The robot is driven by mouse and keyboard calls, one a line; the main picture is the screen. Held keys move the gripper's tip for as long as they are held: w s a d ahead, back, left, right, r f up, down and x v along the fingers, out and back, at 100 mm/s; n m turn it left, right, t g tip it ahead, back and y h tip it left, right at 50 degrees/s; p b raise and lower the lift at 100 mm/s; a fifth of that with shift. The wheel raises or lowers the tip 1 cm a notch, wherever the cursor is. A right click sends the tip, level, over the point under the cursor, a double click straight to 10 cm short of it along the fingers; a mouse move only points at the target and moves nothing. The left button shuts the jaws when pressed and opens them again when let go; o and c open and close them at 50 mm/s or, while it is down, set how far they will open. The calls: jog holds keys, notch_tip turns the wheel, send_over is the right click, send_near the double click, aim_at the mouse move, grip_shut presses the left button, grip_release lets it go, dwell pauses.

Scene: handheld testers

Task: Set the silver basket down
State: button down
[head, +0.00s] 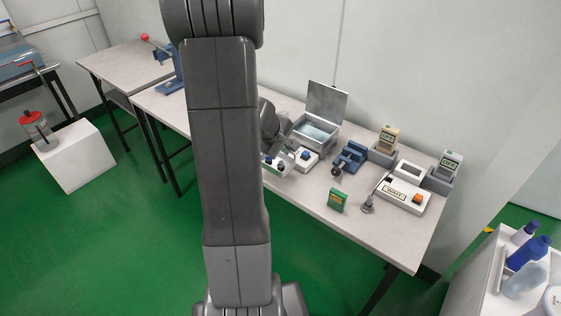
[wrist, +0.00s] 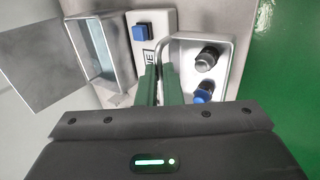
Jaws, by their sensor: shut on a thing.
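The silver basket (wrist: 222,50) is a small, pale metal tray with rounded corners in the wrist view. A dark knob-like piece with a grey top (wrist: 207,59) and one with a blue top (wrist: 201,97) are in it. My gripper (wrist: 159,72) has green fingers, one on each side of the basket's left wall, and is shut on it. In the head view the basket (head: 283,168) is partly hidden behind my arm, at the table's front edge. Whether its underside touches the table cannot be told.
A white box with a blue button (wrist: 152,36) is close beside the basket. An open metal box with a raised lid (head: 313,132) stands behind. A blue clamp (head: 349,157), green block (head: 337,200) and white tester (head: 404,194) lie rightward on the table (head: 393,236).

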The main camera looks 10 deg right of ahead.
aim_at(287, 160)
notch_tip(287, 160, down, 4)
jog(key=shift+f+b, duration=0.2)
jog(key=shift+b, duration=0.8)
jog(key=shift+r, duration=0.1)
jog(key=c, duration=1.6)
grip_release()
jog(key=p+v, duration=0.4)
jog(key=v, duration=0.8)
